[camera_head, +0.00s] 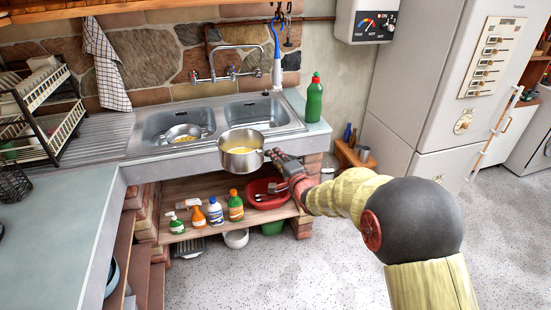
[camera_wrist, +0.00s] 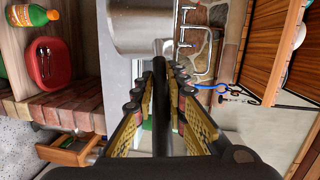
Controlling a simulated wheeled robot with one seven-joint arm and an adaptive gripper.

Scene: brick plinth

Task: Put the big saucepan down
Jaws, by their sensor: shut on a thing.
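The big saucepan (camera_head: 240,152) is steel with a pale yellow inside. It is in front of the double sink, at the counter's front edge, and appears held in the air. My gripper (camera_head: 275,156) is at its right side, shut on its handle. In the wrist view the pan's steel side (camera_wrist: 140,25) fills the top, and the dark handle (camera_wrist: 162,100) runs between the fingers of my gripper (camera_wrist: 160,75). The pan's inside is hidden in the wrist view.
The double sink (camera_head: 219,128) behind holds a colander (camera_head: 183,133) in its left basin. A green bottle (camera_head: 314,98) stands right of it. The left counter (camera_head: 50,225) has bare room.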

